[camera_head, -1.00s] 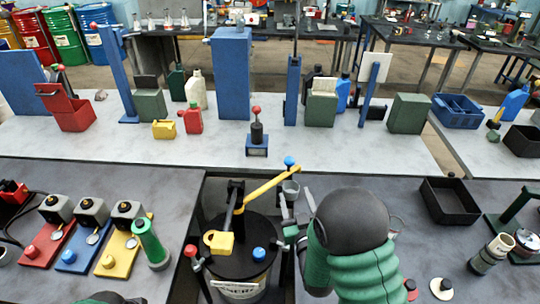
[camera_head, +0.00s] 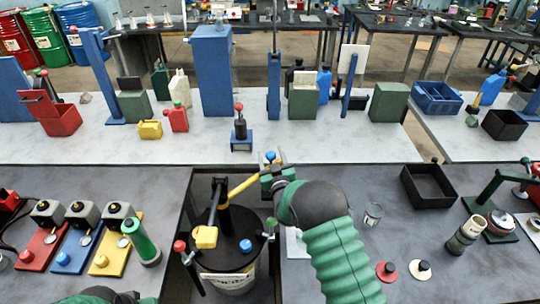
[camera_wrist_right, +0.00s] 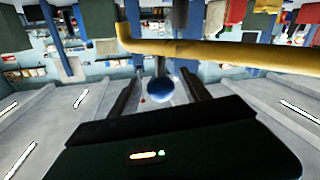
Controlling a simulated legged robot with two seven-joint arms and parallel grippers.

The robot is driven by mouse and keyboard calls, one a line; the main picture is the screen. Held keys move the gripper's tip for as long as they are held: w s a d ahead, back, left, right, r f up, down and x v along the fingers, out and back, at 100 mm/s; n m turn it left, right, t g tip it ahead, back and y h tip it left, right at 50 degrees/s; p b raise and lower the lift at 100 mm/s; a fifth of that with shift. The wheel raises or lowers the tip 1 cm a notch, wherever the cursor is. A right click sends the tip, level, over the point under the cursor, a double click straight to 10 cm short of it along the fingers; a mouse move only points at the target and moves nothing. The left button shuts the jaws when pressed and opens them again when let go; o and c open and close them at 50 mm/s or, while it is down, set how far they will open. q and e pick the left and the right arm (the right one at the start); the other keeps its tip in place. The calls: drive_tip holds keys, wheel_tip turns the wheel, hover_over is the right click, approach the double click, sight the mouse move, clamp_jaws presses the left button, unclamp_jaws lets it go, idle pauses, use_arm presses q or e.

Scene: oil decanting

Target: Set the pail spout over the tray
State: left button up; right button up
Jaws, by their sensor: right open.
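The pail (camera_head: 230,281) is a drum with a black lid. Its yellow spout (camera_head: 243,186) reaches up and right from the post on the lid, with a blue knob (camera_head: 270,156) at its far end. My right gripper (camera_head: 268,168) is at that end, open. In the right wrist view, the blue knob (camera_wrist_right: 160,90) shows between the fingers (camera_wrist_right: 160,95), with the yellow spout (camera_wrist_right: 210,50) crossing above; I cannot tell whether they touch. A black empty tray (camera_head: 428,188) sits to the right, away from the spout. My left gripper is out of view.
A metal cup (camera_head: 372,215) stands right of my right arm. Red, blue and yellow bases (camera_head: 75,248) and a green cylinder (camera_head: 140,242) are at left. A grey-beige cylinder (camera_head: 466,232) stands at right. Table space between the cup and the tray is clear.

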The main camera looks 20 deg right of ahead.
drive_tip(key=shift+d+f, duration=0.15)
drive_tip(key=shift+d, duration=0.2)
drive_tip(key=shift+c, duration=2.4)
drive_tip(key=shift+a, duration=0.45)
drive_tip(key=c, duration=0.5)
drive_tip(key=shift+w+a, duration=0.1)
drive_tip(key=shift+w, duration=0.05)
clamp_jaws()
drive_tip(key=shift+d, duration=0.2)
drive_tip(key=shift+r, duration=0.2)
